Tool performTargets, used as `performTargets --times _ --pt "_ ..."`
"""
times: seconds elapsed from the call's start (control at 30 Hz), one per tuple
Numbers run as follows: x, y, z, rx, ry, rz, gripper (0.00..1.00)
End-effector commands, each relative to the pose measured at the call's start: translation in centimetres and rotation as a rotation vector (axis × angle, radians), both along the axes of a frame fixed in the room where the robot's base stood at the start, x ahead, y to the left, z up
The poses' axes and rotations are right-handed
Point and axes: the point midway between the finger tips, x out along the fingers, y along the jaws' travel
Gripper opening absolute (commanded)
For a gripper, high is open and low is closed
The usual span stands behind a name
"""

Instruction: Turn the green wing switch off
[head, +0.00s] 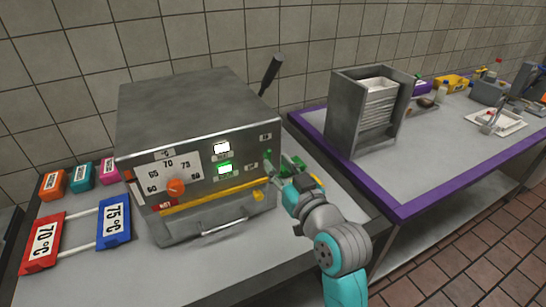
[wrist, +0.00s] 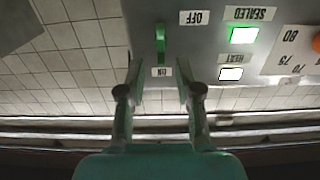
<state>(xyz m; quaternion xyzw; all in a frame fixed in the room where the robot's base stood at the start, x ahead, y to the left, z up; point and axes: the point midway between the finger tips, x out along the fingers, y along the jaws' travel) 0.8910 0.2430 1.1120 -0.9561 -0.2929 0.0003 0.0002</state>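The green wing switch (wrist: 160,42) is on the front panel of a grey machine (head: 190,115). In the wrist view, which is upside down, its long bar stands vertical, in line with the ON label (wrist: 161,71); the OFF label (wrist: 195,17) is to its upper right. The switch also shows small in the head view (head: 268,155). My gripper (wrist: 158,72) is open, its two fingers apart on either side of the ON label, with nothing between them. The switch lies just beyond the fingertips, and no contact shows.
A green SEALED lamp (wrist: 244,35) and a white HEAT lamp (wrist: 231,73) are lit beside the switch. An orange dial (head: 176,187) is farther left on the panel. A black lever (head: 271,72) rises behind the machine. A grey rack (head: 365,110) stands on the purple-edged table (head: 440,190).

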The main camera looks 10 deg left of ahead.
Motion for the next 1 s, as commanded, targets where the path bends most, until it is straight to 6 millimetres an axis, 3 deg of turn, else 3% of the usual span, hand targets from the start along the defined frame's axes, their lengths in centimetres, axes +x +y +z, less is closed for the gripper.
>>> performTargets --times 0.23,0.63,0.67,0.8,1.0 --pt "2.6 1.8 0.0 -0.001 -0.001 0.000 0.34" --pt "3.2 2.2 0.0 -0.001 -0.001 -0.001 0.34" --pt "3.2 2.2 0.0 -0.001 -0.001 -0.001 0.32" --pt "3.2 2.2 0.0 -0.001 -0.001 -0.001 0.00" --pt "3.2 2.2 0.0 -0.002 -0.001 0.000 0.00"
